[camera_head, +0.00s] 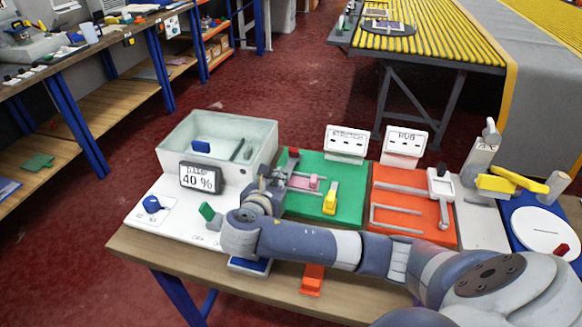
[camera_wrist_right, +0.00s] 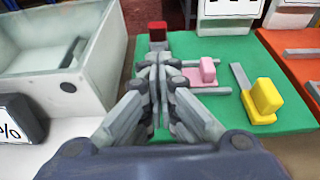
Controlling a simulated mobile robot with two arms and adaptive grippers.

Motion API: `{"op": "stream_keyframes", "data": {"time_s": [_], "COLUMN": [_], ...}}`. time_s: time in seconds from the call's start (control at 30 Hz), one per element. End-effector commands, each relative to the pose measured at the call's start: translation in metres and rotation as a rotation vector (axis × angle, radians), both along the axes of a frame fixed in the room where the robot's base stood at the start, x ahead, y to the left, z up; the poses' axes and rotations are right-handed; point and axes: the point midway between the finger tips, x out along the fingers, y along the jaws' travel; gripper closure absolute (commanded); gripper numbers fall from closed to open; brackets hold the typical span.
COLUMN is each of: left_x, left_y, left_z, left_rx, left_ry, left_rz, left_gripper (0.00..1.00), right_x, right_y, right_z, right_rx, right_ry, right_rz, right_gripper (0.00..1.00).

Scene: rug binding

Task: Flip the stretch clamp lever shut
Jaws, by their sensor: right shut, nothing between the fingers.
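The green board (camera_head: 345,205) stands below a white sign that seems to read STRETCH (camera_head: 346,143). At its back left is a small red block (camera_head: 293,152), which also shows in the right wrist view (camera_wrist_right: 157,31). A pink block (camera_head: 314,183) on a grey bar and a yellow-handled lever (camera_head: 330,201) sit on the board. I cannot tell for sure which part is the clamp lever. My right gripper (camera_wrist_right: 157,62) is shut and empty over the board's left side, its fingertips just in front of the red block; contact is unclear. My left gripper is out of view.
A pale open bin (camera_head: 262,133) with a 40 % display (camera_head: 197,178) stands left of the green board. An orange board (camera_head: 440,228) with grey bars lies to the right. My right arm crosses the table's front and hides part of it.

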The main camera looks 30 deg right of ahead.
Motion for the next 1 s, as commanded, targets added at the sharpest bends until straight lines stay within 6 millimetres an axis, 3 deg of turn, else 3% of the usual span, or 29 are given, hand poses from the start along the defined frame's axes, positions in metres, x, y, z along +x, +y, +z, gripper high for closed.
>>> {"op": "stream_keyframes", "data": {"time_s": [0.27, 0.7, 1.0], "left_x": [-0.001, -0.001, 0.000], "left_y": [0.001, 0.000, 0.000], "left_z": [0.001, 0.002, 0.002], "left_rx": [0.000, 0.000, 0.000], "left_ry": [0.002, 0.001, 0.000], "left_rz": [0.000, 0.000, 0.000], "left_gripper": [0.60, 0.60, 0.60], "right_x": [0.003, 0.046, 0.061], "right_y": [-0.004, -0.055, -0.071], "right_z": [-0.001, -0.025, -0.034], "right_rx": [-0.001, -0.001, 0.000], "right_ry": [0.000, 0.000, 0.000], "right_rz": [-0.002, -0.003, 0.001], "right_gripper": [1.00, 1.00, 1.00]}}
